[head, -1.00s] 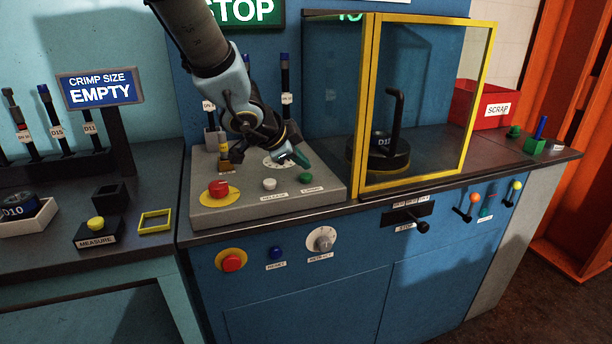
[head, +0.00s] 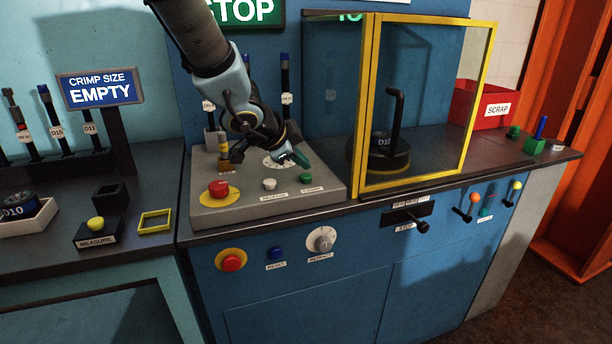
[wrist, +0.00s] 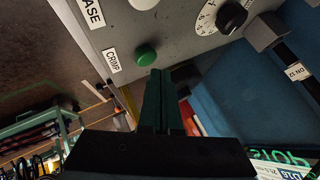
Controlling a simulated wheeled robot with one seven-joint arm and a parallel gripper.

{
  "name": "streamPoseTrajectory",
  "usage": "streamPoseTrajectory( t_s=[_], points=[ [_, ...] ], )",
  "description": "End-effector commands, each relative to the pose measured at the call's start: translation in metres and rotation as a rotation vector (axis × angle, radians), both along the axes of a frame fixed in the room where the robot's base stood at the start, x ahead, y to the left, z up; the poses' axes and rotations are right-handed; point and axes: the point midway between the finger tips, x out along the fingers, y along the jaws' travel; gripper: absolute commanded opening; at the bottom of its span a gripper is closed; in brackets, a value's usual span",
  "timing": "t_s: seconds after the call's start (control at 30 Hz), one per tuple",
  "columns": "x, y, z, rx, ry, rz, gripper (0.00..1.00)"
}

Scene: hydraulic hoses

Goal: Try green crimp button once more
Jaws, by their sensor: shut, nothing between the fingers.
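The green crimp button (head: 306,178) is at the right front of the grey sloped control box (head: 215,208). In the wrist view the button (wrist: 146,55) sits beside a CRIMP label (wrist: 112,61). My gripper (head: 302,160) is shut and empty, its green fingertips just above and behind the button. In the wrist view the shut fingers (wrist: 160,75) end close to the button's lower right edge. I cannot tell whether they touch it; the button shows clear of them.
A white release button (head: 269,184) and a red stop button (head: 218,187) share the box. A dial (wrist: 231,17) is behind. A yellow-framed clear guard (head: 363,110) stands to the right, with a black D12 die (head: 400,160) behind it. A sign reads CRIMP SIZE EMPTY (head: 101,88).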

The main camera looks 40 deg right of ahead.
Motion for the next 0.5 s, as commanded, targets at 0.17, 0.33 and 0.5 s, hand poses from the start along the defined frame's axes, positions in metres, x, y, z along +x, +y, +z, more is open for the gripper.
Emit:
streamPoseTrajectory(
  t_s=[0.17,0.33,0.5],
  points=[
    [0.0001,0.0000,-0.0019,0.000,0.000,0.000,0.00],
    [0.0001,0.0001,-0.0082,0.000,0.000,0.000,0.00],
    [0.0000,0.0001,-0.0084,0.000,0.000,0.000,0.00]
  ],
)
